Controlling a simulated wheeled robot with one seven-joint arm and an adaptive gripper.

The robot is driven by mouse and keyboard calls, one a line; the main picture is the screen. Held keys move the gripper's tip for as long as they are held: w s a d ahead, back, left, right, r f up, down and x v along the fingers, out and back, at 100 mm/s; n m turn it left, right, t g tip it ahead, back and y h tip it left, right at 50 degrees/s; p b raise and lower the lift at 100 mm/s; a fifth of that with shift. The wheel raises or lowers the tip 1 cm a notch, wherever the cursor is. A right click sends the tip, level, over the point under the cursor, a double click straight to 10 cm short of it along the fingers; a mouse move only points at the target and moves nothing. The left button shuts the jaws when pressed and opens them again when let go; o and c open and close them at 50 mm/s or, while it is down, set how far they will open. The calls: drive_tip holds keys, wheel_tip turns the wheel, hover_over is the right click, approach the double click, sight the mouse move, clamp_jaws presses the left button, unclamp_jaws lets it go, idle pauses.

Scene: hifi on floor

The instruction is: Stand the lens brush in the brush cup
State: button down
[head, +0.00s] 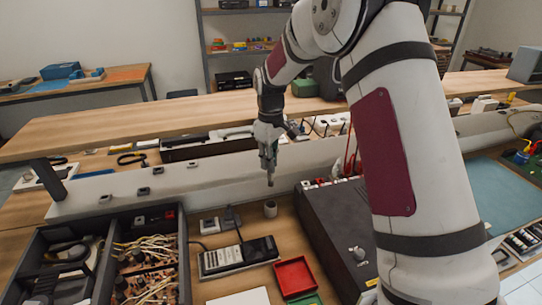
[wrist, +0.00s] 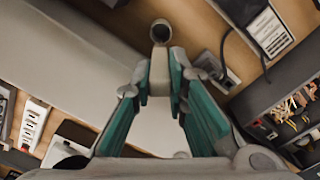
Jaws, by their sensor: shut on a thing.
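My gripper (head: 268,158) is shut on the lens brush (head: 271,180), which points down from the fingers in the head view. In the wrist view, the teal-padded fingers of my gripper (wrist: 160,85) close on the pale brush (wrist: 159,70); much of the brush is hidden by the fingers. The brush cup (head: 270,209) is a small grey round cup standing upright on the wooden bench. The brush's lower end is above the cup and apart from it in the head view. The cup's dark round opening (wrist: 160,32) shows just beyond the brush in the wrist view.
A dark device with a light keypad (head: 238,256) lies in front of the cup. A large dark box (head: 342,230) stands to the right. A compartment tray (head: 150,265) with wires is at left, and a red tray (head: 294,276) is in front. A raised wooden shelf (head: 130,123) spans behind.

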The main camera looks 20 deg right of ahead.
sight(271, 185)
drive_tip(key=shift+f+b, duration=0.5)
drive_tip(key=shift+f, duration=3)
drive_tip(key=shift+f+b, duration=0.7)
drive_tip(key=shift+f, duration=1.4)
drive_tip(key=c, duration=1.5)
unclamp_jaws()
wheel_tip(271, 185, up, 12)
